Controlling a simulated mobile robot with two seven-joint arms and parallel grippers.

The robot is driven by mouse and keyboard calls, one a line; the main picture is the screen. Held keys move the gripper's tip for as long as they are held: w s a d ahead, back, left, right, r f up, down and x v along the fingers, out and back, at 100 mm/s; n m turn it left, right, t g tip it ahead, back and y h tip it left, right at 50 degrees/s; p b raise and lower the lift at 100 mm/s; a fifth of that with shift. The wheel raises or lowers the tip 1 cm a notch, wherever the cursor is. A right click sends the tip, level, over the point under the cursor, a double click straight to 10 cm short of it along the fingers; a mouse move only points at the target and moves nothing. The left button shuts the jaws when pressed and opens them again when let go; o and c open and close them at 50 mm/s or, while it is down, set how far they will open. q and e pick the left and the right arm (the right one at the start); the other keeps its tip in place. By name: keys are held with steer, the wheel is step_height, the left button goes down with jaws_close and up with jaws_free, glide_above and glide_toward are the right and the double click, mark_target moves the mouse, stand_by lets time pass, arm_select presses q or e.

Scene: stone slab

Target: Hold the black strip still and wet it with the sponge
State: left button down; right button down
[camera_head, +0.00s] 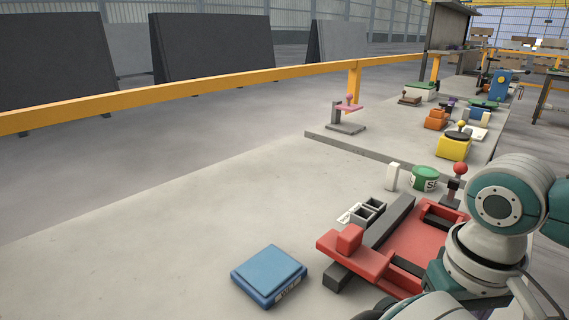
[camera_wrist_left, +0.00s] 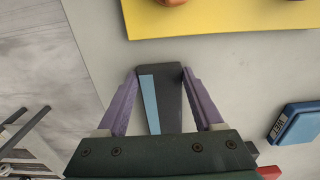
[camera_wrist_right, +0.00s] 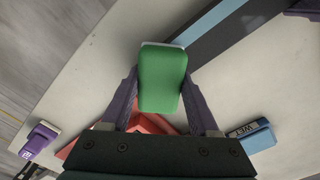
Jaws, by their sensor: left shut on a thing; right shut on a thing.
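The black strip (camera_wrist_left: 172,98) with a light blue band along one edge lies between the purple fingers of my left gripper (camera_wrist_left: 162,75), which is shut on it. The strip also crosses the top of the right wrist view (camera_wrist_right: 225,38), where a finger of the left gripper shows at the corner. My right gripper (camera_wrist_right: 160,80) is shut on the green sponge (camera_wrist_right: 162,75), which has a pale underside. The sponge is beside the strip's near end; I cannot tell whether they touch. Neither gripper shows in the head view.
A blue block (camera_head: 268,275) marked WET sits on the stone slab (camera_head: 180,235). A red fixture (camera_head: 345,258) with a dark bar (camera_head: 375,240) stands to its right. A green tin (camera_head: 425,178) is behind. A yellow mat (camera_wrist_left: 230,22) lies beyond the strip. The slab's left part is clear.

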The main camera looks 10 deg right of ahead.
steer(key=shift+r, duration=0.15)
steer(key=shift+w+r, duration=0.1)
steer(key=shift+r, duration=4.35)
steer(key=c, duration=0.7)
jaws_free()
steer(key=shift+a, duration=0.1)
jaws_close()
